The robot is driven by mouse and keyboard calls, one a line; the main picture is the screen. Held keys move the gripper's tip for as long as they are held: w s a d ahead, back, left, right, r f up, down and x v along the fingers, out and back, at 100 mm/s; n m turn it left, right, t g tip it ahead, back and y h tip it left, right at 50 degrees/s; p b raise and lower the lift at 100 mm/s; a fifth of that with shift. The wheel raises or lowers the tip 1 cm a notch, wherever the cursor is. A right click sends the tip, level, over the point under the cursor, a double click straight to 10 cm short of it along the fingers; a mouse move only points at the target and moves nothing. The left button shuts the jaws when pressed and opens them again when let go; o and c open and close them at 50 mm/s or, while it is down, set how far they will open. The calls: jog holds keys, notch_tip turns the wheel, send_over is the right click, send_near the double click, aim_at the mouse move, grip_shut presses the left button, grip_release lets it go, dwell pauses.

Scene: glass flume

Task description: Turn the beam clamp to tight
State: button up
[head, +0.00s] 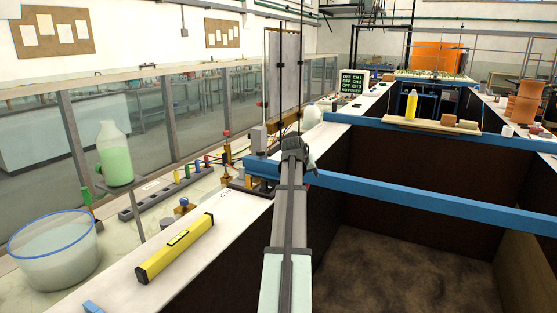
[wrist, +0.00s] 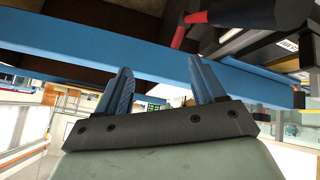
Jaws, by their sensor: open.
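A blue beam (head: 400,190) lies across the flume, its left end on the white flume wall top. It crosses the wrist view (wrist: 90,45) just beyond my fingertips. A black part with a red-tipped handle (wrist: 194,18) stands out near the beam at the upper right of the wrist view; it may be the beam clamp, but I cannot tell its setting. In the head view my arm hides part of the beam's left end. My gripper (wrist: 157,70) is open and empty, its blue fingers apart and pointing towards the beam.
A yellow level (head: 175,248) lies on the near wall top. A bucket (head: 54,250) and a bottle of green liquid (head: 115,155) stand at left. The flume between is open.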

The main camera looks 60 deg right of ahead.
jog(key=w+d+r+t, duration=0.1)
jog(key=w+d+r, duration=0.5)
jog(key=w+r, duration=0.3)
notch_tip(320, 180, up, 6)
jog(key=n+t+y, duration=0.3)
jog(key=n+y, duration=0.4)
jog(key=n, duration=0.1)
send_over(261, 151)
jog(key=s+a, duration=0.2)
jog(key=s, duration=0.3)
jog(key=shift+h, duration=0.3)
jog(key=x, duration=1.3)
jog(key=shift+a+f, duration=0.2)
jog(key=shift+c, duration=0.4)
